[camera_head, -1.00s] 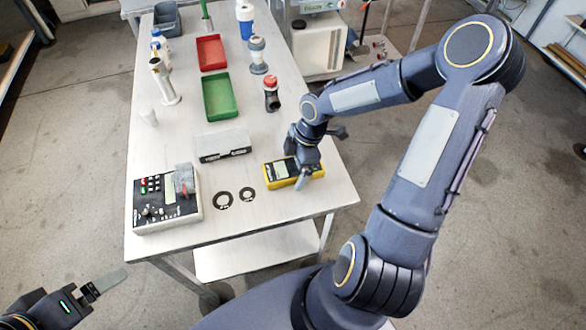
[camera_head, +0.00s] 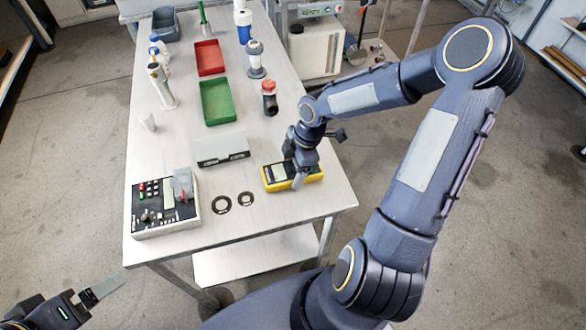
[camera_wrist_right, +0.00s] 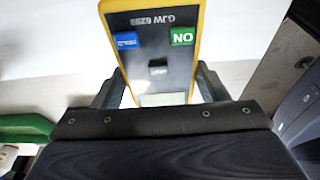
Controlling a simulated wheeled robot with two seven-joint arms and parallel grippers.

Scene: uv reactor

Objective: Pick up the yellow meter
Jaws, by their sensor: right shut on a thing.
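The yellow meter (camera_head: 279,176) is at the right side of the white table, near its front right corner. My right gripper (camera_head: 298,172) reaches down over it, with its fingers on either side of the meter. In the right wrist view the meter (camera_wrist_right: 158,60) shows a dark face, a blue button and a green button, and lies between the fingers of my right gripper (camera_wrist_right: 160,92). I cannot tell whether the meter touches the table. My left gripper (camera_head: 103,290) is at the lower left, off the table, with nothing seen in it; its finger gap is not clear.
A control box (camera_head: 165,208) stands at the table's front left. Two black rings (camera_head: 233,201) lie left of the meter. A grey-white block (camera_head: 220,150), a green tray (camera_head: 218,103), a red tray (camera_head: 209,58) and a red-topped part (camera_head: 269,98) stand further back.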

